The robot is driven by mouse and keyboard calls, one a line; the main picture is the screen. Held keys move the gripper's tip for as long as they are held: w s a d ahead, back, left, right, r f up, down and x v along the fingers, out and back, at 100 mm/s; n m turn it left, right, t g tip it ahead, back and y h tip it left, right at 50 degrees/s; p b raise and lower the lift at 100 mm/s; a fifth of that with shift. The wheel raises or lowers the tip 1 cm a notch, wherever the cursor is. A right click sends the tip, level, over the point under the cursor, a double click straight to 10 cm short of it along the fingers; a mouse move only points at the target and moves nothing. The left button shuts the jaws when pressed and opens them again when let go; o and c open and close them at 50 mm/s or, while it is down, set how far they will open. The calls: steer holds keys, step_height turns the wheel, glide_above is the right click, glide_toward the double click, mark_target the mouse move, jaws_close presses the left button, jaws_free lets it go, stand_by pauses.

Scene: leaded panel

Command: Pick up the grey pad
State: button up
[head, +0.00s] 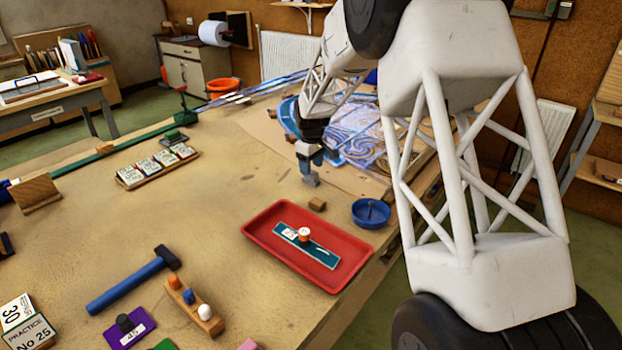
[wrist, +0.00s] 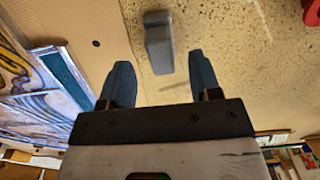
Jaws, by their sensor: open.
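The grey pad (wrist: 158,45) is a small grey block lying on the tan bench top, seen in the wrist view just beyond my fingertips and roughly centred between them. In the head view the pad (head: 311,181) shows just below my gripper (head: 311,161). My gripper's two blue fingers (wrist: 160,66) are spread apart with nothing between them. The gap in height between fingertips and pad is hard to tell.
The blue-swirled leaded panel (head: 362,135) lies behind my gripper. A hammer (head: 130,284) lies left of the tray.

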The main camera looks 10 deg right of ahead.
steer(key=shift+a+f, duration=0.1)
steer(key=shift+f, duration=1.5)
jaws_close()
steer(key=shift+r, duration=0.8)
step_height(320, 180, up, 2)
steer(key=shift+r, duration=0.1)
steer(key=s, duration=0.5)
steer(key=s+d, duration=0.1)
steer(key=s, duration=0.4)
steer(key=s+r, duration=0.1)
steer(key=s, duration=0.5)
steer(key=shift+d+r, duration=0.1)
steer(key=shift+d, duration=0.1)
